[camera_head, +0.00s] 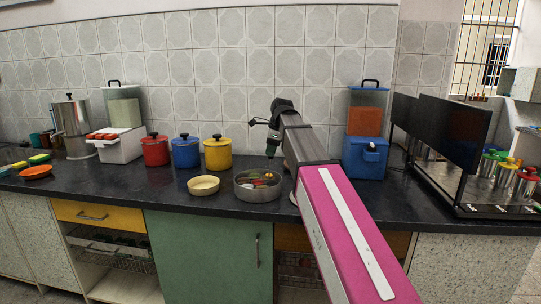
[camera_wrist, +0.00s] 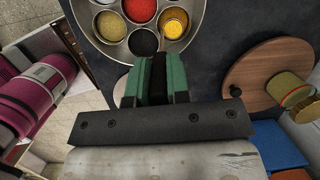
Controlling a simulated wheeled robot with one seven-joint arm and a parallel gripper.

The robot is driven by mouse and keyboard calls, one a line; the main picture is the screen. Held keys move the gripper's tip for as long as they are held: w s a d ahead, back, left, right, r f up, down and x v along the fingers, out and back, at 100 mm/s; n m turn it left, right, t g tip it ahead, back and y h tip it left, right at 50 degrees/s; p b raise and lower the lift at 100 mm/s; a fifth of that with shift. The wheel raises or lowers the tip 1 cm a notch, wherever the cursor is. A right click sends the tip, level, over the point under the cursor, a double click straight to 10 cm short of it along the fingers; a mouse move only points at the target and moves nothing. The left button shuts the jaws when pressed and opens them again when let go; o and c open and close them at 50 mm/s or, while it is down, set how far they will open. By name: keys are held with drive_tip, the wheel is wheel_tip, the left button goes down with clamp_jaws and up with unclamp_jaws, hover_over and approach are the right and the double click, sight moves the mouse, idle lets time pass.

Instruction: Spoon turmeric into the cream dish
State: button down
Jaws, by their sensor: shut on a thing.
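The round steel spice tin (camera_head: 245,196) stands on the dark counter. In the wrist view the tin (camera_wrist: 88,38) holds small cups of spices, with the yellow turmeric (camera_wrist: 174,17) in a cup at its right side. The cream dish (camera_head: 203,187) sits left of the tin in the head view and is outside the wrist view.
A round wooden board (camera_wrist: 262,75) lies right of the tin in the wrist view. Red (camera_head: 155,152), blue (camera_head: 186,153) and yellow (camera_head: 217,154) canisters stand behind the dish. A blue dispenser (camera_head: 365,160) is at the right.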

drive_tip(key=shift+a+v, duration=0.15)
drive_tip(key=shift+v, duration=0.7)
drive_tip(key=shift+a+v, duration=0.1)
drive_tip(key=shift+v, duration=0.8)
drive_tip(key=shift+w+r, duration=0.1)
drive_tip(key=shift+r, duration=2.45)
